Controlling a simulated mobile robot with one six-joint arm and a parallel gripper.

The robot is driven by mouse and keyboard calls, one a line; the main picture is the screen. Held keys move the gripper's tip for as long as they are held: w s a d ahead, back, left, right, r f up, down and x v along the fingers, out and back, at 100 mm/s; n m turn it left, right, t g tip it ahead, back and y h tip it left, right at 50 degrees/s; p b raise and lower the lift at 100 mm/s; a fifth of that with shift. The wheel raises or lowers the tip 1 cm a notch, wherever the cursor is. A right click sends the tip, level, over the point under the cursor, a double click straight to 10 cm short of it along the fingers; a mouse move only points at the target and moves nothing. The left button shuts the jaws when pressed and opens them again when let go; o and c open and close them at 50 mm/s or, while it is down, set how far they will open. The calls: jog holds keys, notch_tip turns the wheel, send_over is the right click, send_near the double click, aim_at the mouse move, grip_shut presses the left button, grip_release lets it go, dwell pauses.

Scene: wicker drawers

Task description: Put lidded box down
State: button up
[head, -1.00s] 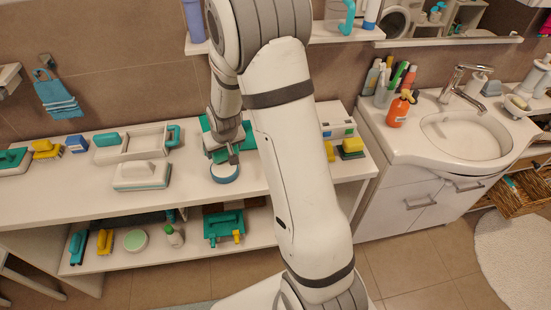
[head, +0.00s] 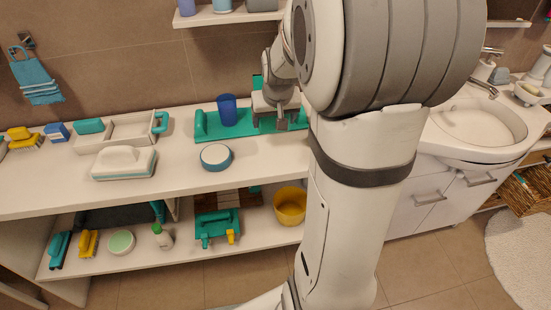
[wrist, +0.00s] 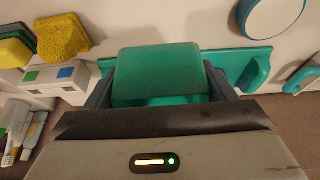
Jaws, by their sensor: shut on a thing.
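The lidded box (wrist: 160,75) is a green, rounded block in the wrist view, between the fingers of my gripper (wrist: 160,95). My gripper is shut on it. In the head view my gripper (head: 277,108) is over the right part of a green tray-like piece (head: 205,127) on the white counter. Only a little green shows behind my gripper there, so the box is mostly hidden. The tray-like piece also shows behind the box in the wrist view (wrist: 232,58). I cannot tell whether the box touches it.
A blue cup (head: 228,110) stands at the tray-like piece, left of my gripper. A round white-and-blue container (head: 216,157) is in front. Bare counter (head: 260,158) lies at front right. A shelf (head: 220,17) hangs above.

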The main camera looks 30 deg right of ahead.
notch_tip(320, 180, down, 10)
jog(key=shift+d+r, duration=0.1)
jog(key=shift+r, duration=0.1)
jog(key=shift+f, duration=0.1)
jog(key=shift+f+b, duration=0.15)
jog(key=shift+b, duration=0.15)
jog(key=o, duration=1)
jog(key=shift+s, duration=0.1)
